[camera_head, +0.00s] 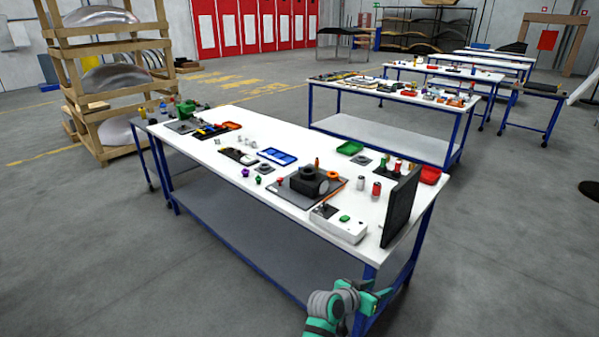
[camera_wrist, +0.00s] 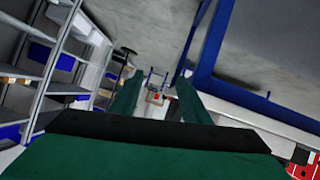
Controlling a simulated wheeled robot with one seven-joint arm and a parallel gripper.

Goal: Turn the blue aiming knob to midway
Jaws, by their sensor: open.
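I cannot make out a blue aiming knob in either view; it may be too small or hidden. A black device with a round ring on top (camera_head: 308,181) sits on a dark mat on the white table (camera_head: 225,122). A white box with a green button (camera_head: 340,224) stands at the table's front edge. My green gripper (camera_head: 376,292) is low at the table's near right corner, beside the blue leg and apart from these things. In the wrist view my gripper (camera_wrist: 158,98) is open and empty, its two green fingers apart.
A dark upright panel (camera_head: 401,207) stands at the table's right end. A blue tray (camera_head: 277,156), a green tray (camera_head: 350,148) and a red can (camera_head: 376,189) are on the table. A blue table frame (camera_wrist: 240,95) shows close in the wrist view.

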